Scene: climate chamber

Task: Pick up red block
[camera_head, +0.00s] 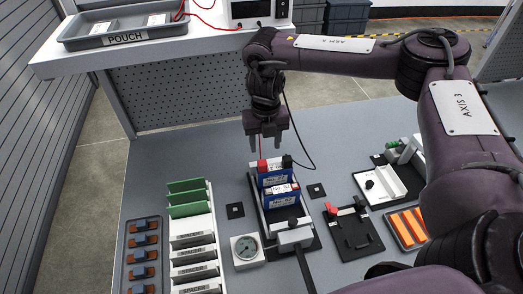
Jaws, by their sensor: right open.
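A small red block (262,166) sits at the back left corner of the blue cells (278,181) in a tray at the middle of the grey bench. Whether the fingers touch the wire cannot be told. My left gripper is not in view.
A round gauge (246,249) and a rack of spacers and green plates (190,240) stand left of the tray. A black fixture with a red handle (331,209) stands to the right. A raised shelf holds a pouch tray (120,40). Bare bench lies left of the cells.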

